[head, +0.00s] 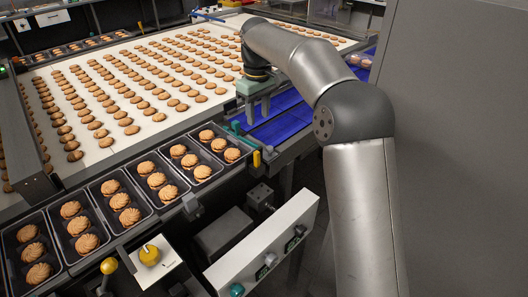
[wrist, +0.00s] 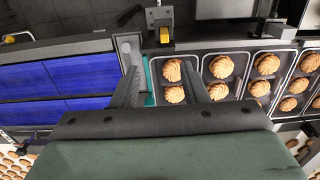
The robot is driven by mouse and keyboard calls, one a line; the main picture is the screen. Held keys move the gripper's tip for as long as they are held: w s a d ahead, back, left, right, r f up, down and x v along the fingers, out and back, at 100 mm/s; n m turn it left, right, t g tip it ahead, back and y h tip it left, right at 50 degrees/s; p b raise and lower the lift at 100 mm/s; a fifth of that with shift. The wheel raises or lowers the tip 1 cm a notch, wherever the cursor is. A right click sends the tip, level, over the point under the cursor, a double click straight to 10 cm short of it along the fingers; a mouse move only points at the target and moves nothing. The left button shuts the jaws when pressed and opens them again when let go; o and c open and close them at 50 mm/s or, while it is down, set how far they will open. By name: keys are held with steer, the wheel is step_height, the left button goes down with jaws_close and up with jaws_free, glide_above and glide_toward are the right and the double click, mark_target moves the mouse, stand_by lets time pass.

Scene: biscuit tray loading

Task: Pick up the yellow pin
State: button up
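The yellow pin (head: 257,159) is a small upright yellow piece on the conveyor's front edge, just right of the last tray in the head view. In the wrist view a small yellow piece that looks like this pin (wrist: 164,35) shows at the top centre, on a dark bracket. My gripper (head: 259,113) hangs over the near end of the blue belt, behind the pin and apart from it. In the wrist view my gripper (wrist: 161,68) has its two fingers spread with nothing held between them. The pin lies beyond the fingertips.
Black trays (head: 119,201) of biscuits line the front edge. The blue belt (head: 280,120) is bare beside my gripper. A control box (head: 262,250) juts out in front. A yellow ball knob (head: 108,265) and a yellow rotary knob (head: 149,255) stand at lower left.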

mark_target(257, 152)
step_height(257, 152, down, 11)
steer(key=shift+s+f+p, duration=0.15)
steer(key=shift+p, duration=0.15)
steer(key=shift+s+a+f+p, duration=0.15)
steer(key=shift+f+p, duration=0.15)
steer(key=shift+f, duration=1)
steer(key=shift+a+f+p, duration=0.15)
steer(key=shift+f+p, duration=0.15)
steer(key=shift+f, duration=0.95)
jaws_close()
